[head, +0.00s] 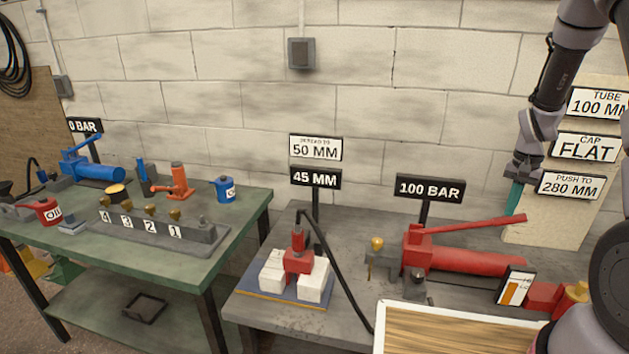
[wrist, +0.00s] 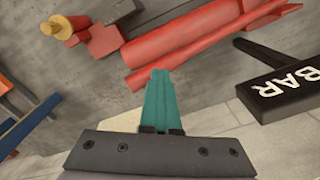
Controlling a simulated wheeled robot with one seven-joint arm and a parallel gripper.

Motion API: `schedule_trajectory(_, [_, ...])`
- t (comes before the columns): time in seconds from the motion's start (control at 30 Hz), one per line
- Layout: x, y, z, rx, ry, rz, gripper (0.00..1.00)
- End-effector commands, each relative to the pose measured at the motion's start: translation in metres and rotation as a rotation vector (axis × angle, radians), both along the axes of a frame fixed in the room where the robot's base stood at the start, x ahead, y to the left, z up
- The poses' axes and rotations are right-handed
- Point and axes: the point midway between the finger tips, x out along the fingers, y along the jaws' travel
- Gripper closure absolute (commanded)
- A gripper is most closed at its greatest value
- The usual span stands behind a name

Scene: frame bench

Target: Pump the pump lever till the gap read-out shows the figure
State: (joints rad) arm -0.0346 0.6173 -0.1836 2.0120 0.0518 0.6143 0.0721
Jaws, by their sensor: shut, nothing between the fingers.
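The red pump lever (head: 470,225) slopes up to the right above the red pump cylinder (head: 470,260). My gripper (head: 515,208) has teal fingers, shut and empty, pointing down just above the lever's free end. In the wrist view my fingertips (wrist: 160,73) overlap the lever (wrist: 215,46) near that end; I cannot tell whether they touch it. The black gap read-out (head: 315,179) shows 45 MM. The white sign (head: 315,148) above it shows 50 MM, its small top line hard to read. A red spreader (head: 299,260) stands between two white blocks.
A black 100 BAR sign (head: 430,188) stands behind the pump. A black hose (head: 345,280) runs from the spreader. A wooden-topped tray (head: 450,328) is in front. A green bench (head: 80,247) with other tools stands at left. White signs (head: 583,148) are at right.

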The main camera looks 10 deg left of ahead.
Motion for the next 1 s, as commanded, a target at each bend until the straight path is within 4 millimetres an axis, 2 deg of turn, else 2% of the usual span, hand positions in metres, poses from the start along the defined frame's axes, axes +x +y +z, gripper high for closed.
schedule_trajectory(0.43, [0.0, -0.001, -0.003, 0.0, 0.001, -0.001, 1.0])
schedule_trajectory(1.0, [-0.001, 0.0, -0.065, 0.001, 0.004, 0.0, 1.0])
